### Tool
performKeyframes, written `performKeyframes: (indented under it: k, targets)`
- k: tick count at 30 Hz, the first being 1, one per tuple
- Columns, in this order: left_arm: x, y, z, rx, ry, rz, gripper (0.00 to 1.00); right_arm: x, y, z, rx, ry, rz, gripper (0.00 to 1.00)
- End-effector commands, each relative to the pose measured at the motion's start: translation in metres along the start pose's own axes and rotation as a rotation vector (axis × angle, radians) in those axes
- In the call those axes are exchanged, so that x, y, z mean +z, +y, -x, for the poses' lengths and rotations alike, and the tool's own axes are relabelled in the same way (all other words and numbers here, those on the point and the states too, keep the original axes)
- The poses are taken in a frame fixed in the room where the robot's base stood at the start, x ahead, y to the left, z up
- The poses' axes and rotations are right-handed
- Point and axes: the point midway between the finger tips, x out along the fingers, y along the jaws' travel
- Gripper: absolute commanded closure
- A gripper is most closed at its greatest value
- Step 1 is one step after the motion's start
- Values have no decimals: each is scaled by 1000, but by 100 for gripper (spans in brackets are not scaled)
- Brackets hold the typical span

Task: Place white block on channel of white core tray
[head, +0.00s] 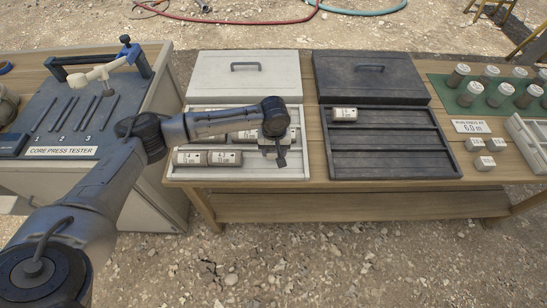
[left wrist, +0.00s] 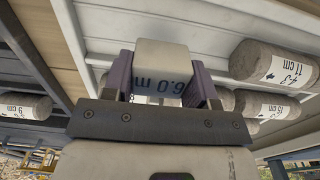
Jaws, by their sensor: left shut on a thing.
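My left gripper (head: 281,157) is over the right part of the white core tray (head: 292,173). In the left wrist view, this gripper (left wrist: 163,88) is shut on a white block (left wrist: 162,60) marked "6.0 m", held between its two purplish fingers. In the head view I cannot clearly separate the block from the gripper. The tray holds grey cores in its channels; two labelled ones (head: 225,158) lie in the front channel, left of the gripper. I cannot tell whether the block touches the tray floor. My right gripper is not in view.
A black tray (head: 395,172) on the right holds one core (head: 343,114) at its back left. Several small white blocks (head: 485,163) sit beside a "6.0 m" card (head: 471,127). The core press tester (head: 75,120) stands left. Closed lids (head: 245,85) lie behind the trays.

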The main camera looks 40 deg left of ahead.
Motion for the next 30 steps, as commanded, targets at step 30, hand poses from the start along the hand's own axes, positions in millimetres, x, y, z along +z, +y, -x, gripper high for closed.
performKeyframes:
  k: [30]
  targets:
    - [0, -1, -44, 1, 1, -1, 38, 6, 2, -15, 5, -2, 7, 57]
